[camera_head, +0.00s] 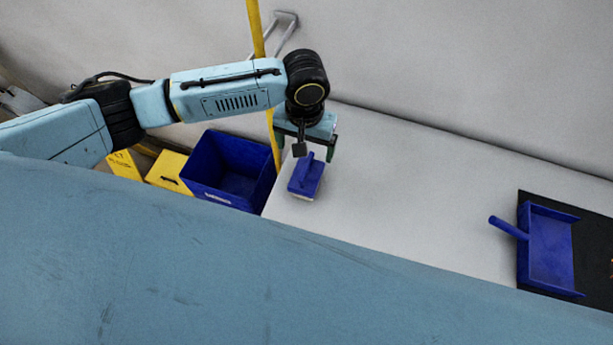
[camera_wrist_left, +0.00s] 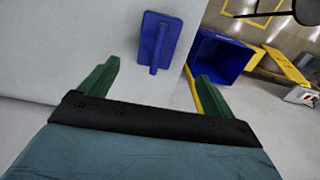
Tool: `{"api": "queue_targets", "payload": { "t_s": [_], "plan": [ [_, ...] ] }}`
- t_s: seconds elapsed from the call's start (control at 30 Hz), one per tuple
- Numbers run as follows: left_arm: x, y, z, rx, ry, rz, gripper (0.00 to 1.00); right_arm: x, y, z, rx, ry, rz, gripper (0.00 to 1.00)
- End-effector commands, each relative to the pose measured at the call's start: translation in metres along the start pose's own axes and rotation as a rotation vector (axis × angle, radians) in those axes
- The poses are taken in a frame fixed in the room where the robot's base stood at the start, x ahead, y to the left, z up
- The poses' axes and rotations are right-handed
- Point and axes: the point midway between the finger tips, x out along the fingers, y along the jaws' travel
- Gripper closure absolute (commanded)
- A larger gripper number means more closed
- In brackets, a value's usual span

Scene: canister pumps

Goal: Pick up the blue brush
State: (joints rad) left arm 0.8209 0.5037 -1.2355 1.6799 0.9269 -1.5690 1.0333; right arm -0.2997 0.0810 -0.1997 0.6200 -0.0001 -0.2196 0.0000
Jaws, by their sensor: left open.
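The blue brush (camera_head: 306,177) lies on the left end of the pale table, near its edge, with its handle on top. In the left wrist view the brush (camera_wrist_left: 158,42) is ahead of the fingers, about between their lines. My left gripper (camera_head: 307,150) is open, just behind and above the brush, and holds nothing. Its two green fingers (camera_wrist_left: 156,82) stand apart in the left wrist view. Whether a finger touches the brush cannot be told. My right gripper is not in view.
A blue bin (camera_head: 230,172) stands left of the table beside yellow boxes (camera_head: 167,172). A yellow pole (camera_head: 257,28) rises close to my left wrist. A blue dustpan (camera_head: 551,248) lies on a black mat (camera_head: 597,232) at the right. The middle of the table (camera_head: 410,190) is clear.

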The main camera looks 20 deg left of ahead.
Motion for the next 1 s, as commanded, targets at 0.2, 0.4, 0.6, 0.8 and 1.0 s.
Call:
{"api": "queue_targets", "payload": {
  "t_s": [0.2,0.4,0.6,0.8,1.0],
  "plan": [
    [0.041,0.001,0.000,0.000,-0.001,0.000,0.11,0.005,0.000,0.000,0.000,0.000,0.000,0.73],
    [0.054,0.001,0.001,0.003,0.001,0.000,0.11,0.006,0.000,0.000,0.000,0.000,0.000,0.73],
    [0.082,0.005,0.003,0.003,0.001,0.000,0.11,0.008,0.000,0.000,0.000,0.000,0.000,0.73],
    [0.102,0.004,0.003,0.003,0.002,0.001,0.11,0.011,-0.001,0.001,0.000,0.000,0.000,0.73],
    [0.103,0.005,0.003,0.004,0.002,0.002,0.11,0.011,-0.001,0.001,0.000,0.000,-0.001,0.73]
  ]
}}
